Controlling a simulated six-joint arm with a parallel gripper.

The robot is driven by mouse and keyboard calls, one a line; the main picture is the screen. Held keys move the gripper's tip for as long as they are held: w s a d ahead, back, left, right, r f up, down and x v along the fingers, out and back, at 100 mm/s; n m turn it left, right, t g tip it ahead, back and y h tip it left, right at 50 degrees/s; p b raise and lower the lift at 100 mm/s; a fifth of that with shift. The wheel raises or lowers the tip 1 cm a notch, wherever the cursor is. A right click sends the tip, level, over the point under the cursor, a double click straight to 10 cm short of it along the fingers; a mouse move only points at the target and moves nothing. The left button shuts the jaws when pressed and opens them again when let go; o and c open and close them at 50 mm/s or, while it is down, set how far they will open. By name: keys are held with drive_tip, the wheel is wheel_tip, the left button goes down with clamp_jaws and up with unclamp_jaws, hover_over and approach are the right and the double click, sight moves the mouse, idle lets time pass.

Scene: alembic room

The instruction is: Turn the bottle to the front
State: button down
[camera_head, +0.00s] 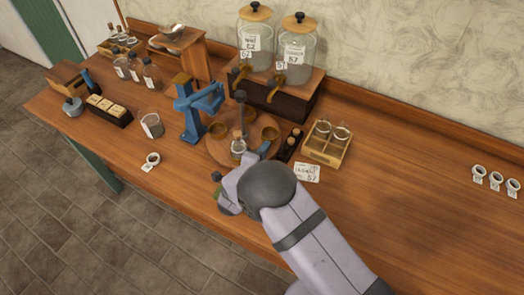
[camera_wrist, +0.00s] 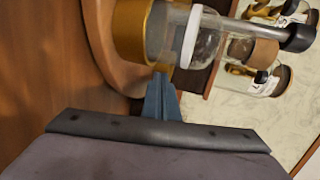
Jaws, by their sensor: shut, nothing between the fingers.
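A small clear glass bottle (camera_head: 238,147) with a cork stands on a round wooden turntable (camera_head: 258,118), at its near side in the head view. Brass bowls (camera_head: 218,130) (camera_head: 270,133) sit on the turntable, and a dark-topped post (camera_head: 240,97) rises from it. My gripper (camera_head: 263,149) is shut and empty, just right of the bottle. In the wrist view my blue fingertips (camera_wrist: 160,98) are close below the bottle (camera_wrist: 212,40) and a brass bowl (camera_wrist: 133,32). I cannot tell whether they touch anything. My arm hides part of the turntable's near side.
A blue press (camera_head: 192,108) stands left of the turntable. A dark rack of small corked vials (camera_head: 288,145), a wooden tray with jars (camera_head: 327,145) and a label card (camera_head: 306,172) are at right. Two large dispensers (camera_head: 277,55) stand behind. The table's right is mostly clear.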

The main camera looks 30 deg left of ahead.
sight(274, 141)
idle(0.3)
drive_tip(key=shift+w+d+f+b, duration=0.2)
drive_tip(key=shift+w+b, duration=0.3)
drive_tip(key=shift+b, duration=0.3)
drive_tip(key=w+b, duration=0.2)
drive_tip(key=b, duration=0.1)
drive_tip(key=shift+w+d, duration=0.1)
drive_tip(key=shift+w, duration=0.15)
drive_tip(key=shift+w+r+b, duration=0.2)
drive_tip(key=shift+w+b, duration=0.2)
drive_tip(key=shift+b, duration=0.05)
drive_tip(key=shift+s, duration=0.15)
drive_tip(key=shift+s+d, duration=0.35)
drive_tip(key=shift+s, duration=0.15)
drive_tip(key=s+d+r, duration=0.1)
drive_tip(key=s+d, duration=0.1)
drive_tip(key=s, duration=0.1)
drive_tip(key=s+d+r+b, duration=0.1)
drive_tip(key=s+d, duration=0.1)
drive_tip(key=s, duration=0.2)
drive_tip(key=s+d+r+b, duration=0.1)
drive_tip(key=s+d, duration=0.1)
drive_tip(key=s, duration=0.1)
drive_tip(key=shift+s+d, duration=0.1)
drive_tip(key=shift+s, duration=0.1)
